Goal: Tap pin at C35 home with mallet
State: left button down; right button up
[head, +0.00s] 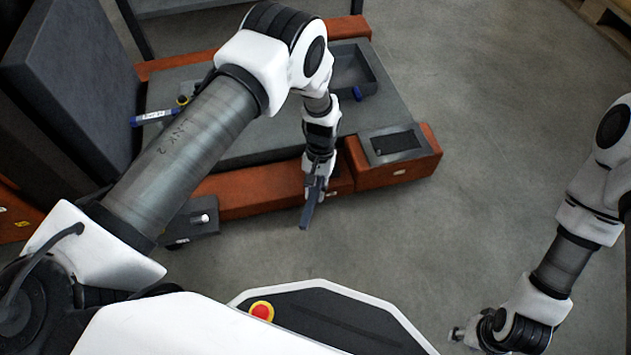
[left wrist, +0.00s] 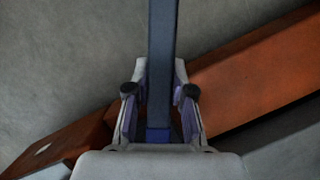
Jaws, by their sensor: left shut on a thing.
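My left gripper (head: 314,182) hangs just in front of the orange-edged bench and is shut on a long, straight blue-grey bar (head: 307,212). In the left wrist view the bar (left wrist: 162,60) stands between both fingers, with a brighter blue band (left wrist: 158,134) at its near end. It looks like a handle; no mallet head shows. I cannot make out the pin or a C35 mark. My right gripper (head: 458,333) is at the lower right, over the floor, small and partly hidden by its wrist; its jaws are unclear.
The low bench (head: 260,150) has a grey top, an open dark tray (head: 352,72) and a recessed grey box (head: 393,143). A blue labelled rod (head: 152,117) and a small blue item (head: 357,93) lie there. A dark grey panel (head: 70,85) stands left. Floor at right is clear.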

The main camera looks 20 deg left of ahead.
pick_arm(q)
jog(key=shift+w+f+p, duration=0.1)
jog(key=shift+f+p, duration=0.5)
jog(key=shift+f, duration=0.2)
notch_tip(320, 180, up, 7)
jog(key=p, duration=0.6)
jog(key=shift+f, duration=0.2)
pick_arm(e)
notch_tip(320, 180, up, 5)
jog(key=shift+s+f, duration=0.1)
jog(key=shift+f, duration=0.1)
pick_arm(q)
jog(key=shift+w+r+g+b, duration=0.2)
jog(key=shift+r+g+b, duration=0.25)
jog(key=shift+g+b, duration=0.4)
jog(key=shift+r+b, duration=0.35)
jog(key=shift+b, duration=0.05)
jog(key=shift+r+g, duration=0.35)
jog(key=shift+r, duration=0.05)
pick_arm(e)
notch_tip(320, 180, down, 2)
